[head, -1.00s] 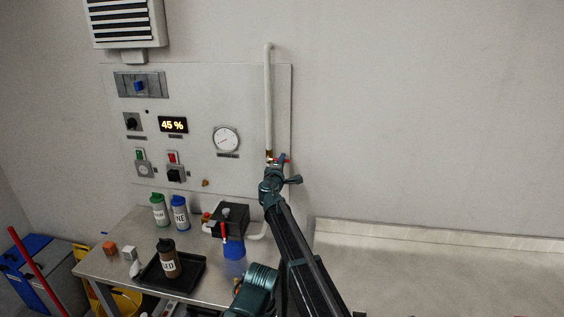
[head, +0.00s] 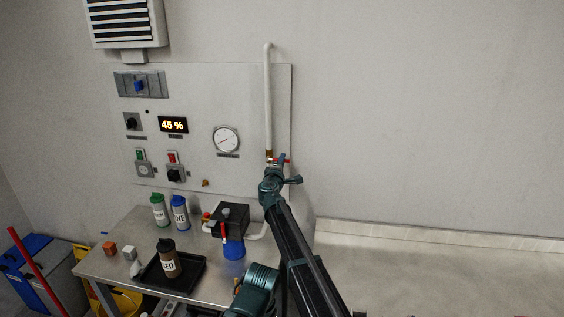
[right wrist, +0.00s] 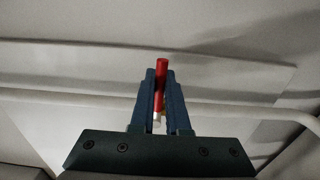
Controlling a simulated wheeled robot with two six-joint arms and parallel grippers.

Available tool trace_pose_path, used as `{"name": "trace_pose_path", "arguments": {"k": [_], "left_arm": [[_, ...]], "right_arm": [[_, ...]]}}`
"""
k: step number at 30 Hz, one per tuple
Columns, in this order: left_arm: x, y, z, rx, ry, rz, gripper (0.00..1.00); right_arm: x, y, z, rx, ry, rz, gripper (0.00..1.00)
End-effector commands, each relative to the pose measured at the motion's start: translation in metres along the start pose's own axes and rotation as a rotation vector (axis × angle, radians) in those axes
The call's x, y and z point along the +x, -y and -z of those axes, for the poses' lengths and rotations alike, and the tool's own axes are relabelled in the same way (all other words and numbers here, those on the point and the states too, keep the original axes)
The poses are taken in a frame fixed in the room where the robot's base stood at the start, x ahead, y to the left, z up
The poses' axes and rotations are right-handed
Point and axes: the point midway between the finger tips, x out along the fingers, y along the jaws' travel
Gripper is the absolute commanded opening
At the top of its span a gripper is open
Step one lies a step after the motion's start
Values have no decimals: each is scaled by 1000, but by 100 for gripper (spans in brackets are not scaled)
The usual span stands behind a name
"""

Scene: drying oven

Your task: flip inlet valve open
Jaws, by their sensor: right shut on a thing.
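The inlet valve has a brass body (head: 268,155) at the lower end of the white vertical pipe, by the right edge of the wall panel. Its red lever (right wrist: 162,70) stands between the fingers of my right gripper (right wrist: 160,92) in the right wrist view. In the head view, the right gripper (head: 280,162) is at the valve, and a bit of red shows beside its fingertips. The gripper is shut on the lever. My arm and fingers hide much of the valve in the head view. My left gripper is not in view.
The white pipe (head: 268,95) rises above the valve. A black pump box (head: 232,217), bottles and a dark tray (head: 191,283) stand on the bench below. The wall to the right is clear.

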Motion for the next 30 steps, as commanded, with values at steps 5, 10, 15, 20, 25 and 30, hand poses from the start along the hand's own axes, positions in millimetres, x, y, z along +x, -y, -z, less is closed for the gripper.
{"name": "trace_pose_path", "arguments": {"k": [5, 10, 15, 20, 25, 30], "left_arm": [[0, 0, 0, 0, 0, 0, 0], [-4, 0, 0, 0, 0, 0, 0], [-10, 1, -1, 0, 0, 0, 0], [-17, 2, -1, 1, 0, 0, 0], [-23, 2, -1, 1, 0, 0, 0], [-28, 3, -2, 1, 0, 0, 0]], "right_arm": [[-1, 0, 1, -3, -1, 1, 0], [-1, -4, 1, -48, -2, 1, 0], [-1, -10, 2, -151, -2, 0, 0], [-1, -17, 3, -275, -2, 0, 0], [-1, -23, 6, -398, -2, 0, 0], [-1, -28, 8, -499, -3, -1, 0]]}}
